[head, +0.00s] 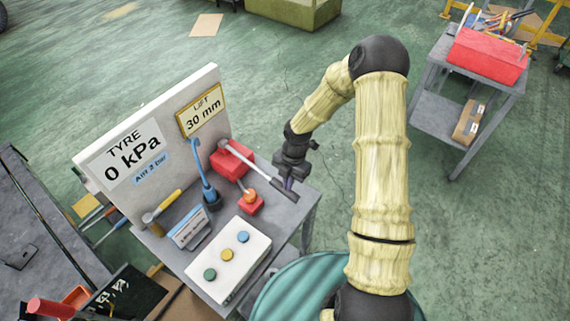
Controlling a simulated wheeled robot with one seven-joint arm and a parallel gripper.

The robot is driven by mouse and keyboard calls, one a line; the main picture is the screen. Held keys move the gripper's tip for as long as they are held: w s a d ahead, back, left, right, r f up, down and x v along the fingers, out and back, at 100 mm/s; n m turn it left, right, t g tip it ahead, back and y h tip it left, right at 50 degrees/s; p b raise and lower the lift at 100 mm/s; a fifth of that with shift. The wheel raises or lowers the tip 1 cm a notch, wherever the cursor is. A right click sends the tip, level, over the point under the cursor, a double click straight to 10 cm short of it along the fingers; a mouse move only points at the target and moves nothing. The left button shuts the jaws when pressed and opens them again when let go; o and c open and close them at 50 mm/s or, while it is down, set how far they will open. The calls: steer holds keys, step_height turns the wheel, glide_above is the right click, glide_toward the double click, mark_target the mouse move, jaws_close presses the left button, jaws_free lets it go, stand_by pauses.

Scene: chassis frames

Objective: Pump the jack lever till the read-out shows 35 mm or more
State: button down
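The lift read-out (202,110) is a yellow-framed sign on the upright white board, and it reads 30 mm. The red jack (230,160) stands on the grey bench below it. Its lever (255,170) is a pale bar slanting down to the right, with a dark grip (283,191) at its end. My gripper (289,182) points down at the grip end of the lever. Its fingertips overlap the grip in this view. Whether they are closed around it or only beside it is too small to tell.
On the bench are a tyre read-out (132,154) at 0 kPa, a blue upright tool (208,185), a small red block with an orange knob (249,201), a hammer (162,207) and a white button box (228,258). A cart (438,105) with a red toolbox stands right.

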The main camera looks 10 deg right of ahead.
steer(key=shift+s+d+r+p, duration=0.1)
steer(key=shift+s+d+p, duration=0.2)
steer(key=shift+p, duration=0.35)
steer(key=d+r+p, duration=0.1)
steer(key=d+r, duration=0.2)
steer(key=r, duration=1)
steer(key=shift+w+r, duration=0.15)
steer(key=shift+w, duration=0.25)
stand_by(1.3)
steer(key=s+d+r+m+t, duration=0.1)
steer(key=s+r+m, duration=0.4)
steer(key=m, duration=0.8)
steer(key=s+d+r+m+t+h, duration=0.1)
steer(key=s+r+m, duration=0.5)
steer(key=m, duration=0.8)
steer(key=shift+s+d+t+h, duration=0.3)
steer(key=shift+s+t, duration=0.6)
steer(key=shift+s, duration=0.35)
steer(key=shift+d, duration=0.1)
